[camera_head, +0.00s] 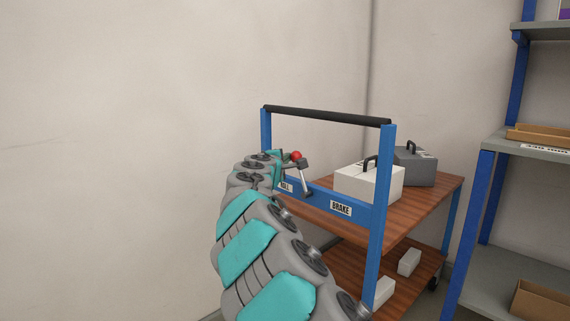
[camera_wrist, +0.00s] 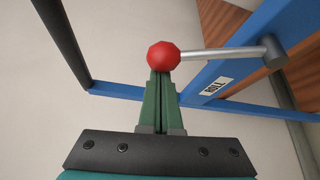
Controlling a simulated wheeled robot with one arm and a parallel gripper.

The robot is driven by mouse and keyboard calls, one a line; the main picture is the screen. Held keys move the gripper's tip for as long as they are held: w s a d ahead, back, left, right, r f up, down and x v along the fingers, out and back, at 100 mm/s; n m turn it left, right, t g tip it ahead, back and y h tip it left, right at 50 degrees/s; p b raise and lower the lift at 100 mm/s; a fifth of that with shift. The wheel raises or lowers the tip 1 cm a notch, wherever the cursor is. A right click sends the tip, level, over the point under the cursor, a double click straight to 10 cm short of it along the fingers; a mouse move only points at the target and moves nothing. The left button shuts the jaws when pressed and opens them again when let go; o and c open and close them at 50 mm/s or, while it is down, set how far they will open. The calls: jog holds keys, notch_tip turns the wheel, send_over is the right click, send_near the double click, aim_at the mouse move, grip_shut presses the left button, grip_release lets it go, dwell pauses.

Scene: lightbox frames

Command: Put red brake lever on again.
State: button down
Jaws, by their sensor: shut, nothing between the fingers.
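The brake lever is a silver rod with a red ball knob (camera_head: 296,155) on the blue front panel of the trolley. In the wrist view the red knob (camera_wrist: 163,56) is just beyond my gripper (camera_wrist: 162,78), whose green fingers are shut with nothing between them. The fingertips look against or very near the knob; I cannot tell whether they touch. The rod (camera_wrist: 220,53) runs right from the knob to a grey pivot. In the head view the rod slopes down right from the knob. A label BRAKE (camera_head: 341,208) is on the panel.
The trolley has a black push handle (camera_head: 325,116) above the lever and blue posts. A white box (camera_head: 368,186) and a grey case (camera_head: 415,168) stand on its wooden top. Shelving (camera_head: 522,150) stands right. A label ROLL (camera_wrist: 216,87) is near the lever. Bare wall fills the left.

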aim_at(301, 156)
jog(key=shift+s+d+f+b, duration=0.1)
jog(key=shift+s+d+b, duration=0.05)
jog(key=shift+b, duration=0.3)
jog(key=s+m+b, duration=0.1)
jog(key=b, duration=0.1)
jog(key=d+t+b, duration=0.1)
jog(key=b, duration=0.1)
jog(key=shift+s+d+r+m+b, duration=0.1)
jog(key=shift+s+r+m+b, duration=0.25)
jog(key=shift+s+m, duration=0.05)
jog(key=shift+s+d+r+b, duration=0.2)
jog(key=shift+s+d+r, duration=0.1)
jog(key=shift+s+d, duration=0.3)
jog(key=shift+s+d+r+b, duration=0.15)
jog(key=shift+s+d+r, duration=0.15)
jog(key=shift+s+d, duration=0.25)
jog(key=shift+s+d+f, duration=0.2)
jog(key=shift+s+d, duration=0.4)
jog(key=shift+s, duration=0.25)
jog(key=shift+s+d+f, duration=0.2)
jog(key=shift+s+d, duration=0.35)
jog(key=shift+s, duration=0.25)
